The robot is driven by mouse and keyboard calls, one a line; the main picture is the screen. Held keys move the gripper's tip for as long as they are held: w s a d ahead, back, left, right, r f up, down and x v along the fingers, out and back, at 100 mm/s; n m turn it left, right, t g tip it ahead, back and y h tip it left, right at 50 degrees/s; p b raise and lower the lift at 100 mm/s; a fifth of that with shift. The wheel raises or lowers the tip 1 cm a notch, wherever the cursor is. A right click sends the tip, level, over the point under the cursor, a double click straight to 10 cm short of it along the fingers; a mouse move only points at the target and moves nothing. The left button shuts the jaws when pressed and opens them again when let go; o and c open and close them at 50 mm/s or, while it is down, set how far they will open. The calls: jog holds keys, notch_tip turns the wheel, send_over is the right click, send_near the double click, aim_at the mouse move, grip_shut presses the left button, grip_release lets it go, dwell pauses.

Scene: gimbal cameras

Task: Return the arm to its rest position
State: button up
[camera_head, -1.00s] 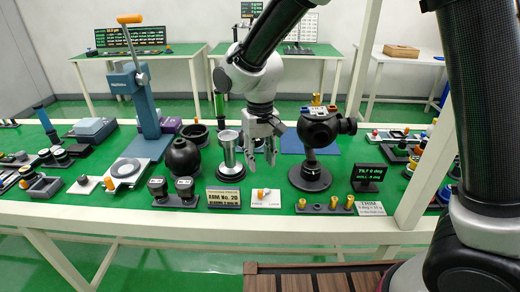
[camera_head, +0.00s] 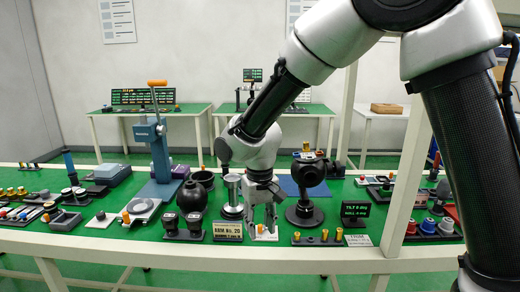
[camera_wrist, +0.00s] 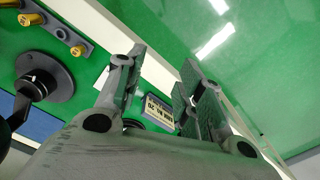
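My gripper (camera_head: 262,222) hangs from my arm over the front edge of the green-topped bench (camera_head: 90,235). It points down, just right of the "ARM No. 20" plate (camera_head: 228,231). A small white card with an orange peg (camera_head: 263,233) lies right by the fingertips. In the wrist view the fingers (camera_wrist: 155,80) are spread apart with nothing between them. The plate (camera_wrist: 158,112) shows beyond the gap between them. Whether the fingertips touch anything is not clear.
A black gimbal camera (camera_head: 306,180) stands right of my gripper, and a metal cylinder (camera_head: 232,195) and black ball (camera_head: 192,198) stand left. A blue press (camera_head: 160,160) is farther left. A TILT/ROLL display (camera_head: 355,211) is right. Green floor is clear before the bench.

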jog(key=s+d+r+m+t, duration=0.1)
jog(key=s+d+r, duration=0.4)
jog(key=d, duration=0.7)
jog(key=s+d+r+m+t, duration=0.2)
jog(key=s+d+r, duration=0.4)
jog(key=d, duration=0.6)
jog(key=s+d+r+m+t, duration=0.1)
jog(key=s+d+r, duration=0.5)
jog(key=d, duration=0.6)
jog(key=shift+d+m, duration=0.25)
jog(key=shift+m, duration=0.05)
